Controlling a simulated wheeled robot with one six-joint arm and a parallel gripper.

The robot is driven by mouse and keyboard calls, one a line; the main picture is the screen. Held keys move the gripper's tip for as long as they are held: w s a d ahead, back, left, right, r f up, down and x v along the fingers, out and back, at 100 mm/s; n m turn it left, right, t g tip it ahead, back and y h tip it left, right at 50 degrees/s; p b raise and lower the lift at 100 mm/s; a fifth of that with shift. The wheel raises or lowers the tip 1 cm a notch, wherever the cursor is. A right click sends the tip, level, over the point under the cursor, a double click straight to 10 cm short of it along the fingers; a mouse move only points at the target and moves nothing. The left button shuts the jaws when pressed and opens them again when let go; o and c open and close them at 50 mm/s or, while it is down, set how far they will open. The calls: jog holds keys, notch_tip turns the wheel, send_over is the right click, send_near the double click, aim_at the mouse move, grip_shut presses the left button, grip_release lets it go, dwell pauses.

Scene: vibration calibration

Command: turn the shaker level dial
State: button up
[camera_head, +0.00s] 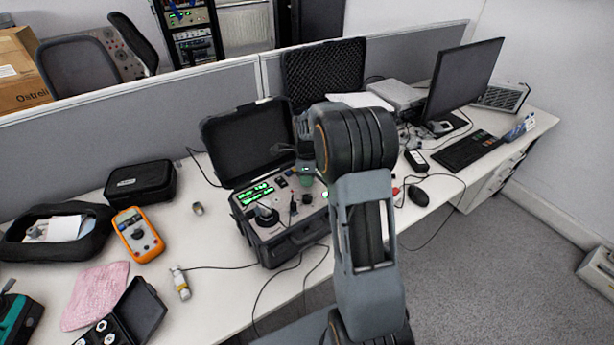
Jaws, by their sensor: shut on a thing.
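The shaker unit (290,243) is a black open case on the desk, with a control panel that has green lit displays (257,192), small knobs and a round black shaker head (266,214). My gripper (306,180) is at the upper right part of this panel, pointing down, partly hidden by my own arm. It is shut on what appears to be the shaker level dial, but the jaws and the dial are too small and covered to see clearly.
An orange multimeter (138,234), a black pouch (141,182) and a small sensor with a cable (180,283) lie left of the case. The case's raised lid (248,143) stands behind the panel. A monitor (463,80), keyboard (465,151) and mouse (418,196) are to the right.

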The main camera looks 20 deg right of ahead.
jog(key=shift+r, duration=0.1)
jog(key=o, duration=0.6)
jog(key=shift+o, duration=0.2)
notch_tip(320, 180, up, 14)
dwell(0.4)
dwell(0.4)
